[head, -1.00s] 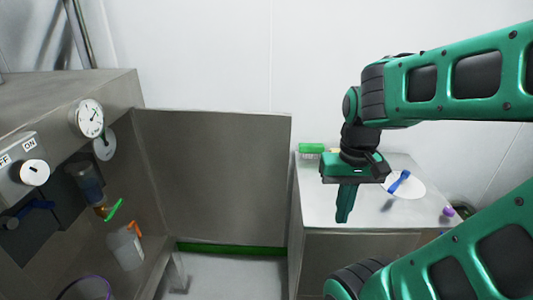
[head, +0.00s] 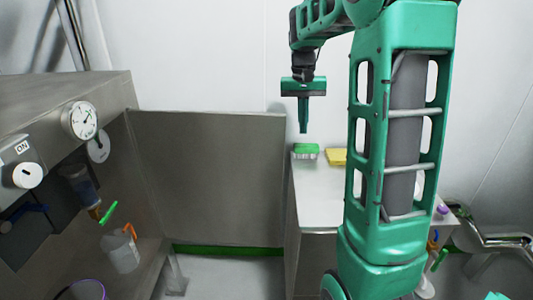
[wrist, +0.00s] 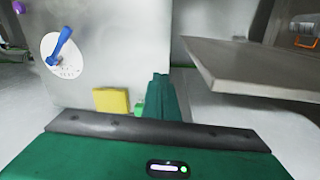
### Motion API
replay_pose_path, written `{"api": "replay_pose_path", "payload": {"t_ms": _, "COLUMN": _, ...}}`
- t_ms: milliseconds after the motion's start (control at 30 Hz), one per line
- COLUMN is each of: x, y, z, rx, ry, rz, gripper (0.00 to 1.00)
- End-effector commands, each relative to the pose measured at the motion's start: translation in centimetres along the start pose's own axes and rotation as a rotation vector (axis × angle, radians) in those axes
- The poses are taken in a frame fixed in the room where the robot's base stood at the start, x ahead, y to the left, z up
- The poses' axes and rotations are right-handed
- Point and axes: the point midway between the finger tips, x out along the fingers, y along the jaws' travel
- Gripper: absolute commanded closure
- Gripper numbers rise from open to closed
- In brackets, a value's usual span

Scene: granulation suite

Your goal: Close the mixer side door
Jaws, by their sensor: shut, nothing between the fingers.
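The mixer (head: 70,105) is a grey steel cabinet at the left of the head view. Its side door (head: 210,180) is a flat grey panel that stands open, reaching right from the cabinet's far edge towards the counter. The door also shows in the wrist view (wrist: 255,70), at the right. My gripper (head: 303,128) is shut and empty, pointing down. In the head view it appears just right of the door's free edge and above the counter's back. In the wrist view its fingers (wrist: 160,95) show between the counter and the door. No contact with the door is visible.
A jug (head: 122,252) stands inside the mixer. The wall is close behind.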

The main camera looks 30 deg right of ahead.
Motion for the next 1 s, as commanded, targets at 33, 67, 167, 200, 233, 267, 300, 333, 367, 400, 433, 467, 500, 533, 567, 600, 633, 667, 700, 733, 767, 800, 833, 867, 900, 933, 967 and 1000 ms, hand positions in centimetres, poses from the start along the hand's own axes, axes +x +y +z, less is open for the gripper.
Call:
{"api": "replay_pose_path", "payload": {"t_ms": 33, "x": 0.2, "y": -1.6, "z": -1.6, "rx": -0.007, "ry": -0.026, "rz": -0.002, "gripper": 1.0}}
{"api": "replay_pose_path", "payload": {"t_ms": 67, "x": 0.2, "y": -2.7, "z": -2.1, "rx": -0.015, "ry": -0.047, "rz": -0.006, "gripper": 1.0}}
{"api": "replay_pose_path", "payload": {"t_ms": 167, "x": 0.2, "y": -5.9, "z": -3.5, "rx": -0.035, "ry": -0.119, "rz": -0.021, "gripper": 1.0}}
{"api": "replay_pose_path", "payload": {"t_ms": 200, "x": 0.3, "y": -6.9, "z": -4.0, "rx": -0.041, "ry": -0.145, "rz": -0.028, "gripper": 1.0}}
{"api": "replay_pose_path", "payload": {"t_ms": 233, "x": 0.3, "y": -7.7, "z": -4.3, "rx": -0.047, "ry": -0.162, "rz": -0.034, "gripper": 1.0}}
{"api": "replay_pose_path", "payload": {"t_ms": 267, "x": 0.3, "y": -8.4, "z": -4.6, "rx": -0.052, "ry": -0.179, "rz": -0.039, "gripper": 1.0}}
{"api": "replay_pose_path", "payload": {"t_ms": 300, "x": 0.3, "y": -9.1, "z": -4.9, "rx": -0.056, "ry": -0.2, "rz": -0.046, "gripper": 1.0}}
{"api": "replay_pose_path", "payload": {"t_ms": 333, "x": 0.3, "y": -9.6, "z": -5.0, "rx": -0.059, "ry": -0.214, "rz": -0.05, "gripper": 1.0}}
{"api": "replay_pose_path", "payload": {"t_ms": 367, "x": 0.4, "y": -10.1, "z": -5.2, "rx": -0.062, "ry": -0.226, "rz": -0.054, "gripper": 1.0}}
{"api": "replay_pose_path", "payload": {"t_ms": 400, "x": 0.3, "y": -10.6, "z": -5.4, "rx": -0.066, "ry": -0.24, "rz": -0.059, "gripper": 1.0}}
{"api": "replay_pose_path", "payload": {"t_ms": 433, "x": 0.4, "y": -10.8, "z": -5.5, "rx": -0.067, "ry": -0.249, "rz": -0.062, "gripper": 1.0}}
{"api": "replay_pose_path", "payload": {"t_ms": 467, "x": 0.3, "y": -11.1, "z": -5.6, "rx": -0.069, "ry": -0.256, "rz": -0.065, "gripper": 1.0}}
{"api": "replay_pose_path", "payload": {"t_ms": 500, "x": 0.4, "y": -11.3, "z": -5.6, "rx": -0.071, "ry": -0.264, "rz": -0.068, "gripper": 1.0}}
{"api": "replay_pose_path", "payload": {"t_ms": 533, "x": 0.4, "y": -11.4, "z": -5.6, "rx": -0.072, "ry": -0.268, "rz": -0.069, "gripper": 1.0}}
{"api": "replay_pose_path", "payload": {"t_ms": 567, "x": 0.5, "y": -11.5, "z": -5.6, "rx": -0.072, "ry": -0.271, "rz": -0.07, "gripper": 1.0}}
{"api": "replay_pose_path", "payload": {"t_ms": 600, "x": 0.7, "y": -11.6, "z": -5.6, "rx": -0.073, "ry": -0.273, "rz": -0.07, "gripper": 1.0}}
{"api": "replay_pose_path", "payload": {"t_ms": 633, "x": 0.9, "y": -11.6, "z": -5.5, "rx": -0.074, "ry": -0.275, "rz": -0.07, "gripper": 1.0}}
{"api": "replay_pose_path", "payload": {"t_ms": 667, "x": 1.1, "y": -11.6, "z": -5.4, "rx": -0.074, "ry": -0.276, "rz": -0.07, "gripper": 1.0}}
{"api": "replay_pose_path", "payload": {"t_ms": 700, "x": 1.5, "y": -11.7, "z": -5.3, "rx": -0.075, "ry": -0.275, "rz": -0.07, "gripper": 1.0}}
{"api": "replay_pose_path", "payload": {"t_ms": 733, "x": 1.9, "y": -11.7, "z": -5.2, "rx": -0.075, "ry": -0.275, "rz": -0.07, "gripper": 1.0}}
{"api": "replay_pose_path", "payload": {"t_ms": 767, "x": 2.3, "y": -11.7, "z": -5.0, "rx": -0.075, "ry": -0.276, "rz": -0.069, "gripper": 1.0}}
{"api": "replay_pose_path", "payload": {"t_ms": 800, "x": 2.9, "y": -11.7, "z": -4.8, "rx": -0.075, "ry": -0.275, "rz": -0.069, "gripper": 1.0}}
{"api": "replay_pose_path", "payload": {"t_ms": 833, "x": 3.5, "y": -11.7, "z": -4.7, "rx": -0.075, "ry": -0.276, "rz": -0.069, "gripper": 1.0}}
{"api": "replay_pose_path", "payload": {"t_ms": 867, "x": 4.0, "y": -11.8, "z": -4.5, "rx": -0.074, "ry": -0.276, "rz": -0.069, "gripper": 1.0}}
{"api": "replay_pose_path", "payload": {"t_ms": 900, "x": 4.7, "y": -11.8, "z": -4.3, "rx": -0.074, "ry": -0.276, "rz": -0.069, "gripper": 1.0}}
{"api": "replay_pose_path", "payload": {"t_ms": 933, "x": 5.2, "y": -11.8, "z": -4.2, "rx": -0.074, "ry": -0.276, "rz": -0.069, "gripper": 1.0}}
{"api": "replay_pose_path", "payload": {"t_ms": 967, "x": 5.8, "y": -11.9, "z": -4.0, "rx": -0.074, "ry": -0.275, "rz": -0.069, "gripper": 1.0}}
{"api": "replay_pose_path", "payload": {"t_ms": 1000, "x": 6.5, "y": -11.9, "z": -3.8, "rx": -0.074, "ry": -0.276, "rz": -0.069, "gripper": 1.0}}
